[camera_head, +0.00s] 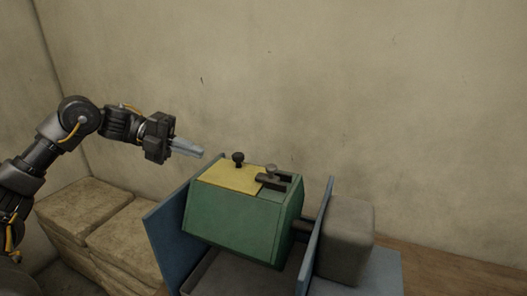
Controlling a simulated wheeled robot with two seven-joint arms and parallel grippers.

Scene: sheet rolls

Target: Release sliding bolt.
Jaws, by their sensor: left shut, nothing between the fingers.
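The sliding bolt (271,179) is a dark bar with a grey knob, on the top right of a green box (240,222). It lies at the edge of the box's yellow top panel (228,178). A dark knob (238,158) stands at the panel's back edge. My left gripper (202,152) is shut and empty, up and to the left of the box, with its fingers pointing right. It is apart from the knob and the bolt. My right gripper is not in view.
Blue plates (166,240) flank the box, and a grey block (345,240) is at its right. Tan slabs (90,210) are stacked at the left by the wall. A wooden surface (440,275) at the right is bare. The air above the box is free.

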